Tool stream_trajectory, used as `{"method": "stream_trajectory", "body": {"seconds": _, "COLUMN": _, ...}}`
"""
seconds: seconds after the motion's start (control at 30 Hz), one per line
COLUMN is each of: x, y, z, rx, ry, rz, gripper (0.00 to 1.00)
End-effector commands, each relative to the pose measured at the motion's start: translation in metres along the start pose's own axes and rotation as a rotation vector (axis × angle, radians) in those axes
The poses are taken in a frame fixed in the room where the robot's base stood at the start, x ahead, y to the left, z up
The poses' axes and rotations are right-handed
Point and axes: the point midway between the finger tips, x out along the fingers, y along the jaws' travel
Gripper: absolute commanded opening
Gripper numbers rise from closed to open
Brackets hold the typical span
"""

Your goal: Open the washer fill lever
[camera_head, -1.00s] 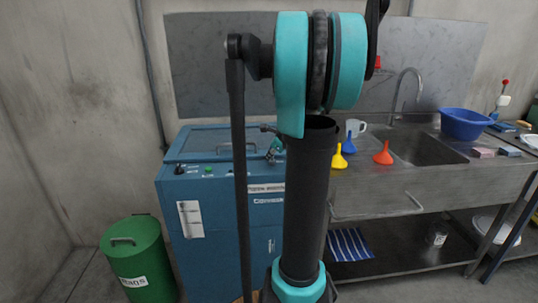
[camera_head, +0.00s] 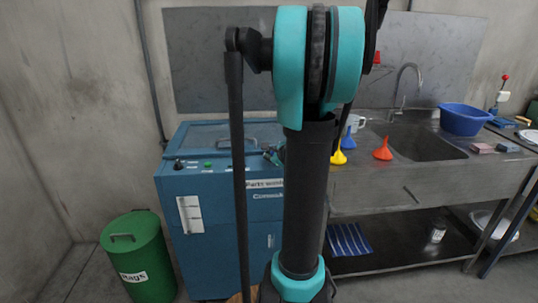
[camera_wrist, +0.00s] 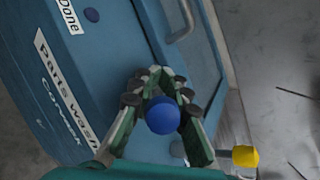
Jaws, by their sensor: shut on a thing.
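The blue parts washer (camera_head: 215,215) stands behind my arm, with a lidded top and a labelled front. In the wrist view its front (camera_wrist: 95,60) lies to the upper left. A round blue knob (camera_wrist: 163,116) sits between the fingers of my gripper (camera_wrist: 158,82). The fingers are closed in around it, with their tips meeting just beyond it. I take the knob for the end of the fill lever; its stem is hidden. In the head view my gripper (camera_head: 272,156) is small, at the washer's right top edge, partly hidden by my arm.
A yellow block-like end (camera_wrist: 245,156) is close to the right of my gripper. A steel sink bench (camera_head: 400,185) with funnels, a blue basin (camera_head: 464,120) and a tap stands to the right. A green bin (camera_head: 138,258) stands left of the washer.

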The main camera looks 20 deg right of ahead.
Motion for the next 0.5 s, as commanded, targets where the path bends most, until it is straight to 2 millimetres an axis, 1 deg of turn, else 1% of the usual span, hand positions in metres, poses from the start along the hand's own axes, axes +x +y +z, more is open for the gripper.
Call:
{"method": "stream_trajectory", "body": {"seconds": 0.27, "x": -0.0006, "y": 0.0011, "z": -0.0005, "rx": 0.0, "ry": 0.001, "rz": 0.002, "gripper": 0.0}}
{"method": "stream_trajectory", "body": {"seconds": 0.3, "x": -0.0006, "y": 0.0012, "z": -0.0005, "rx": 0.0, "ry": 0.001, "rz": 0.002, "gripper": 0.17}}
{"method": "stream_trajectory", "body": {"seconds": 0.4, "x": -0.0005, "y": 0.0011, "z": -0.0004, "rx": 0.0, "ry": 0.001, "rz": 0.002, "gripper": 0.29}}
{"method": "stream_trajectory", "body": {"seconds": 0.5, "x": -0.0004, "y": 0.0009, "z": -0.0003, "rx": 0.0, "ry": 0.001, "rz": 0.002, "gripper": 0.31}}
